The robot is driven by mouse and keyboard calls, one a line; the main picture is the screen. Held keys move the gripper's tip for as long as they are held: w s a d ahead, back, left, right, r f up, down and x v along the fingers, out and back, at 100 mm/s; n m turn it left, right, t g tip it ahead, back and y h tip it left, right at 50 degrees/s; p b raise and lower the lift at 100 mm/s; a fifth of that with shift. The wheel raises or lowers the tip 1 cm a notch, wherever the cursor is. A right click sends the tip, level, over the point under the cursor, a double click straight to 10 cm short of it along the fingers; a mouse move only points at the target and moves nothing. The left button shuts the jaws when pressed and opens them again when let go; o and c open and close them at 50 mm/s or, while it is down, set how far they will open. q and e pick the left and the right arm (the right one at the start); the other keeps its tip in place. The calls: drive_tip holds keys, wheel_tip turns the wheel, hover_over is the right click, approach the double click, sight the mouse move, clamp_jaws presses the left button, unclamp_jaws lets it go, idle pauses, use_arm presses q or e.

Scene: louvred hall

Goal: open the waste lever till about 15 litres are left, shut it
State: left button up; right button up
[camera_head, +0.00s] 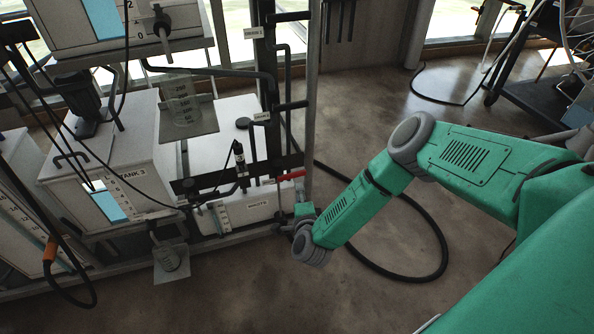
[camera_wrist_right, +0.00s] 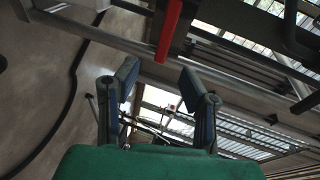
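The red lever (camera_head: 291,175) sticks out sideways at the right end of the rack, just above the white waste tank (camera_head: 262,204). The tank's label appears to read WASTE. A small scale (camera_head: 222,216) stands on its front, too small to read. My right gripper (camera_head: 302,208) is just below and right of the lever, partly hidden by its wrist. In the right wrist view its two fingers (camera_wrist_right: 158,76) are apart, with nothing between them. The red lever (camera_wrist_right: 170,28) hangs just beyond the gap between the fingertips. My left gripper is not in view.
A white tank (camera_head: 135,150) with a blue-filled window stands left on the rack, and another tank (camera_head: 95,25) is above it. A clear measuring vessel (camera_head: 183,100) stands on a shelf. A black hose (camera_head: 440,245) loops over the floor. Rack posts (camera_head: 310,100) stand close to the lever.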

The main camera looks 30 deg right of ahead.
sight(298, 176)
drive_tip(key=b+x, duration=0.3)
drive_tip(key=x, duration=0.1)
drive_tip(key=shift+d+r, duration=0.1)
drive_tip(key=b+x, duration=0.1)
drive_tip(key=x, duration=0.1)
drive_tip(key=b+x, duration=0.2)
drive_tip(key=x, duration=0.1)
drive_tip(key=shift+d, duration=0.35)
drive_tip(key=shift+w+b, duration=0.25)
drive_tip(key=shift+b, duration=0.15)
drive_tip(key=shift+w, duration=0.25)
clamp_jaws()
